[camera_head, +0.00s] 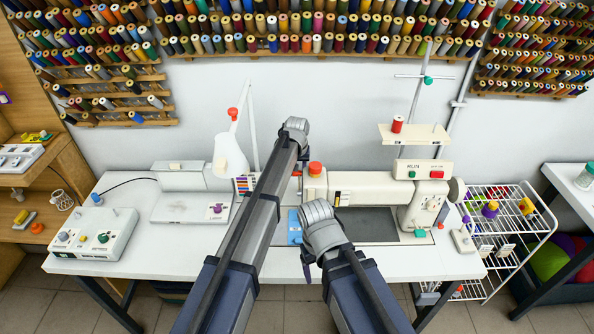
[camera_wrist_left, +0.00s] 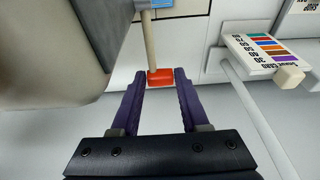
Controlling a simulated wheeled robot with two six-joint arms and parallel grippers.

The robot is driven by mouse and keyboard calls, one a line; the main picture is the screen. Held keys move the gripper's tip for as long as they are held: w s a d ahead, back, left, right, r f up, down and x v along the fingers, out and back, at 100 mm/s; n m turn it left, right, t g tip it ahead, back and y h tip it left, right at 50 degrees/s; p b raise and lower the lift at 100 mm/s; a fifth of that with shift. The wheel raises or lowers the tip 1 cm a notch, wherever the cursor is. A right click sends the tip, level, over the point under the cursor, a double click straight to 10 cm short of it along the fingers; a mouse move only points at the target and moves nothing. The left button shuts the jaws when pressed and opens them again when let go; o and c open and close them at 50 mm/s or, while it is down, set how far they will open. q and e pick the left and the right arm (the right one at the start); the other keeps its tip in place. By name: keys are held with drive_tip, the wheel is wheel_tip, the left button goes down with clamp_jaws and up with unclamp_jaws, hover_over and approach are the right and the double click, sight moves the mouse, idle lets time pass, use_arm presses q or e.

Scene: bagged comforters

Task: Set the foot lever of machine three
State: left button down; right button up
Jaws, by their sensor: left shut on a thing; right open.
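A lever with a pale rod and a red end (camera_wrist_left: 160,77) shows in the left wrist view. My left gripper (camera_wrist_left: 160,88) is shut on the red end, which sits between its two purple fingertips. In the head view my left arm reaches up to the left end of the white sewing machine (camera_head: 372,186), and its own wrist hides the fingers and the lever. My right gripper (camera_head: 307,262) is open and low in front of the machine, with its jaws mostly hidden by my right arm. No machine number is readable.
The machine stands on a white table (camera_head: 150,245). A control box (camera_head: 97,233) is at the left and a white lamp (camera_head: 230,155) stands behind. A card with colour stripes (camera_wrist_left: 262,50) is close to the left gripper. A wire cart (camera_head: 500,235) stands at the right.

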use_arm(q)
drive_tip(key=shift+s+r, duration=0.1)
drive_tip(key=shift+s, duration=0.4)
drive_tip(key=c, duration=0.8)
unclamp_jaws()
drive_tip(key=shift+o, duration=1.4)
drive_tip(key=shift+s+r, duration=0.15)
drive_tip(key=shift+o, duration=0.6)
drive_tip(key=shift+w, duration=0.2)
drive_tip(key=shift+r, duration=0.1)
drive_tip(key=p+v, duration=0.7)
drive_tip(key=shift+r+p, duration=0.2)
drive_tip(key=shift+p, duration=0.1)
